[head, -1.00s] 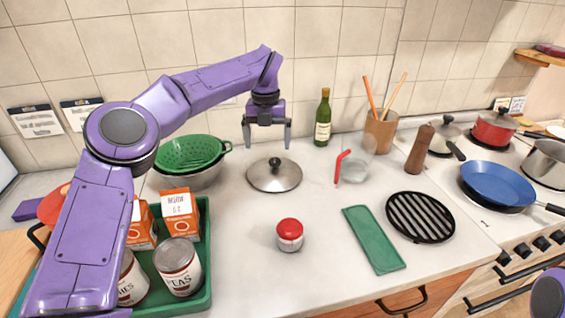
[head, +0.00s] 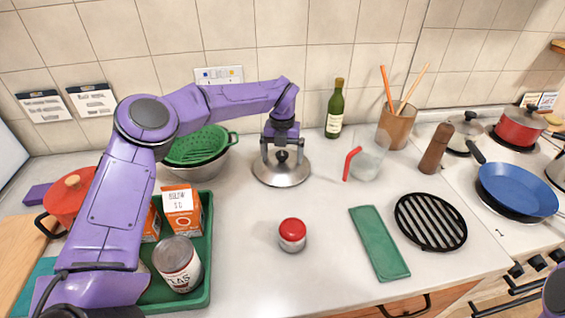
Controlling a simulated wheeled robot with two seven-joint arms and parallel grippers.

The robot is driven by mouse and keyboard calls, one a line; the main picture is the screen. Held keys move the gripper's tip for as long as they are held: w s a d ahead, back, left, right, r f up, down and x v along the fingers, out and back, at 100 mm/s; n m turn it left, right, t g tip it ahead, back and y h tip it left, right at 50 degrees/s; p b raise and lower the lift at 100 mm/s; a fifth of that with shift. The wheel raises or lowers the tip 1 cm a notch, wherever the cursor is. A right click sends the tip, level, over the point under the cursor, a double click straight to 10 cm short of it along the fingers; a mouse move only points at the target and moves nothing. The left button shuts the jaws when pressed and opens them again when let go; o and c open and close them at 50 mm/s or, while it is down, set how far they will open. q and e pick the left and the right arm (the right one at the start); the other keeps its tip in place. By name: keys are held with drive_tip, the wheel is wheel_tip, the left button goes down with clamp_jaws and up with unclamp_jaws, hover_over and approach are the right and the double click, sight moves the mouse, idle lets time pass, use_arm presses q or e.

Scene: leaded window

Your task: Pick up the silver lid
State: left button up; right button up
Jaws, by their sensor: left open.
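The silver lid (head: 281,174) lies flat on the white counter, with its dark knob pointing up at its middle. My left gripper (head: 282,157) is right over it, pointing down, its two fingers apart on either side of the knob. I cannot tell whether the fingers touch the knob or the lid. My right gripper is not in view; only a bit of purple arm shows at the lower right edge.
A green colander (head: 197,146) stands left of the lid. A green bottle (head: 335,110) and a clear jug (head: 366,160) with a red handle stand to the right. A green tray (head: 207,270) holds cans and cartons.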

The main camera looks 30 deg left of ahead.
use_arm(q)
drive_tip(key=shift+s+r, duration=0.15)
drive_tip(key=shift+s, duration=0.1)
drive_tip(key=shift+c, duration=0.7)
drive_tip(key=shift+d, duration=0.1)
drive_tip(key=c, duration=1.7)
